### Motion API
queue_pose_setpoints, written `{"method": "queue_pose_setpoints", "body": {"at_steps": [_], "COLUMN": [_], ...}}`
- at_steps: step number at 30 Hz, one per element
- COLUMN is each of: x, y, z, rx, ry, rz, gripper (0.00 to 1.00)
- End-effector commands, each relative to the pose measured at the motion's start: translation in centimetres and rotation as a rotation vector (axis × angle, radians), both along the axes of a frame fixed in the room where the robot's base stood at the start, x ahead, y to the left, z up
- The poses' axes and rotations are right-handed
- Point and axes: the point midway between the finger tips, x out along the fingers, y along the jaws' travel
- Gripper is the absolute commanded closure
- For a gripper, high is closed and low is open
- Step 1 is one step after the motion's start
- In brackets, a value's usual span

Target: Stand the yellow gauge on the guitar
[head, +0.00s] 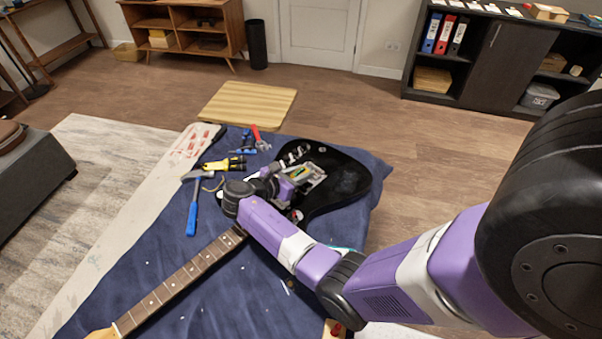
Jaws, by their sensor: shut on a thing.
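The black electric guitar (345,180) lies on a blue cloth, its body at the right and its neck (175,283) running to the lower left. My gripper (301,176) is over the guitar body, partly hidden by my own wrist. It is shut on a small yellow piece (302,171), which looks like the yellow gauge. The piece is close above or touching the body; I cannot tell which. Its tilt is too small to make out.
A yellow and black torch-like tool (222,164), a blue-handled tool (192,212) and red and blue tools (258,138) lie left of the guitar body. The blue cloth (240,285) has free room beside the neck. A wooden board (247,104) lies beyond the table.

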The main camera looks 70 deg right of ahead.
Motion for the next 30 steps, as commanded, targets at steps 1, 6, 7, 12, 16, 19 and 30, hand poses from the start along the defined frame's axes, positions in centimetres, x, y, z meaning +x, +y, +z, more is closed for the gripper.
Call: {"method": "queue_pose_setpoints", "body": {"at_steps": [1,6,7,12,16,19,30], "x": [0.02,0.03,0.02,0.04,0.04,0.03,0.03], "y": [-0.02,-0.01,-0.02,-0.02,-0.02,-0.02,-0.01], "z": [0.00,-0.16,-0.19,-0.34,-0.44,-0.53,-0.55], "rx": [0.000,0.000,0.000,0.000,-0.001,-0.001,0.000], "ry": [0.000,0.000,0.000,0.000,-0.001,-0.001,-0.001], "rz": [0.000,0.000,0.000,0.001,0.001,0.001,0.000], "gripper": [1.00,1.00,1.00,1.00,1.00,1.00,0.48]}}
